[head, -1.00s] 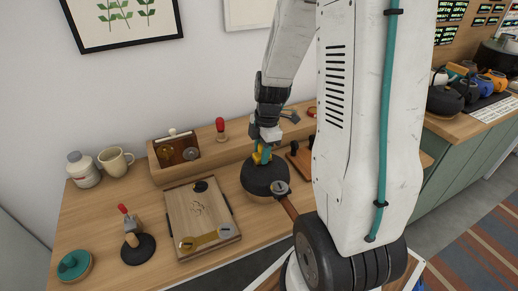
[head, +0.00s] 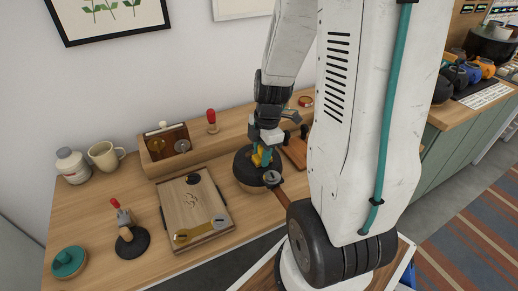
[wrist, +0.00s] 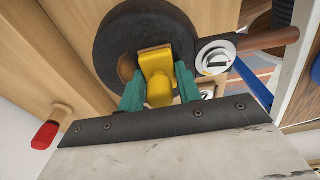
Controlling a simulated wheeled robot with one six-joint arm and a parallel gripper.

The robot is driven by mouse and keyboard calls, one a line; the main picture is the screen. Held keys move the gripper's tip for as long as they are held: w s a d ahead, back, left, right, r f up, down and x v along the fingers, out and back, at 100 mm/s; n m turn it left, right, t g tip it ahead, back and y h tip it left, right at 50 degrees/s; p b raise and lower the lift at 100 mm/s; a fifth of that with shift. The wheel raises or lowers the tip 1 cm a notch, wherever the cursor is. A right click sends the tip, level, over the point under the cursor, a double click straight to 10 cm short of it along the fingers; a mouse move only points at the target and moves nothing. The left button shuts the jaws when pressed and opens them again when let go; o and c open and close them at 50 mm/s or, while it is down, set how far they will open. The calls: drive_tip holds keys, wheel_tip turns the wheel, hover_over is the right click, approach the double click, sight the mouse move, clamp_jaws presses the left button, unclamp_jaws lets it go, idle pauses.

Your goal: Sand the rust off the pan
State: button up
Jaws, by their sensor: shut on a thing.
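The dark round pan (head: 243,180) lies on the wooden worktop, with its brown handle (head: 283,195) pointing to the front right. It also shows in the wrist view (wrist: 115,35), with a brown patch left of the block. My gripper (head: 262,158) has teal fingers and is shut on a yellow block (wrist: 157,75). The block is over the pan's face and seems to touch it; its underside is hidden. A round metal disc (wrist: 215,57) sits where the handle meets the pan.
A wooden board (head: 195,212) with fittings lies left of the pan. A red-handled tool (head: 122,220), a teal-topped round item (head: 68,262), a mug (head: 105,155) and a jar (head: 73,165) stand farther left. A wooden box (head: 166,150) stands behind.

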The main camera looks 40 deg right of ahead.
sight(249, 147)
drive_tip(key=shift+w+d, duration=0.35)
drive_tip(key=shift+w, duration=0.8)
drive_tip(key=shift+w+d, duration=0.3)
drive_tip(key=shift+w, duration=0.85)
drive_tip(key=shift+w+d, duration=0.35)
drive_tip(key=shift+w, duration=0.8)
drive_tip(key=shift+r, duration=0.1)
drive_tip(key=shift+w+r, duration=0.1)
drive_tip(key=shift+r, duration=0.15)
wheel_tip(249, 147, up, 6)
drive_tip(key=shift+r, duration=0.1)
